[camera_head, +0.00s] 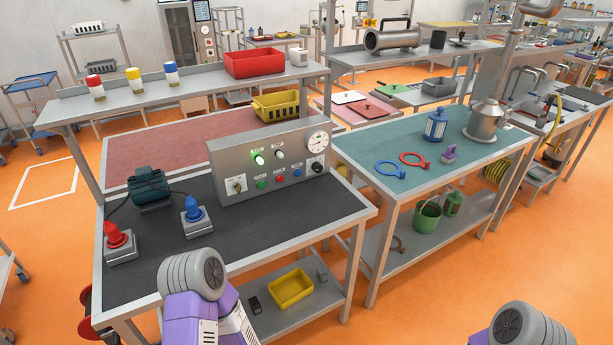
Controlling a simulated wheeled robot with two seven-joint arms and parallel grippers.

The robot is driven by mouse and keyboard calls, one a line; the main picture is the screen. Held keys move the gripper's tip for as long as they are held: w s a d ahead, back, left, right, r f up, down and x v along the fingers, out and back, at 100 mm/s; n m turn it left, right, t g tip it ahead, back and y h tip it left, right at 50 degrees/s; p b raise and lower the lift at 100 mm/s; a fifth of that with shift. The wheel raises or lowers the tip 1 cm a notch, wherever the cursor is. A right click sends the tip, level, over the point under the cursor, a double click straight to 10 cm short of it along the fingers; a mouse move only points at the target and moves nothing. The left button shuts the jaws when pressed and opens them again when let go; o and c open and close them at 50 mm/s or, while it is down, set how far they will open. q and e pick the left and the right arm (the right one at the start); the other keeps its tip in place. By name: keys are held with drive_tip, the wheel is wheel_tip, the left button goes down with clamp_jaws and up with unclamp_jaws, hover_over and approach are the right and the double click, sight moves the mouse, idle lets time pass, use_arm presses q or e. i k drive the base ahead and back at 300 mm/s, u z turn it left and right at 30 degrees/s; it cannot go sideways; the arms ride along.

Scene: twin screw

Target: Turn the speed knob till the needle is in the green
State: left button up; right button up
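A grey control box (226,165) stands at the back of the dark-topped bench. A round white dial gauge (318,141) is at the upper right of its face; its needle and any green band are too small to read. A black knob (317,167) sits below the gauge. A selector switch (237,186) is at the lower left of the face. My two arms show only as grey and purple links at the bottom of the view. Neither gripper can be seen, and nothing touches the box.
A lit green lamp (259,160) and several push buttons share the face. A red-topped device (117,238), a blue-topped device (194,216) and a dark green motor-like unit (149,188) stand left on the bench. The bench top (280,222) before the box is clear.

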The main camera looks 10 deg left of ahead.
sight(317, 167)
drive_tip(key=u, duration=0.65)
drive_tip(key=i, duration=0.4)
drive_tip(key=u, duration=0.05)
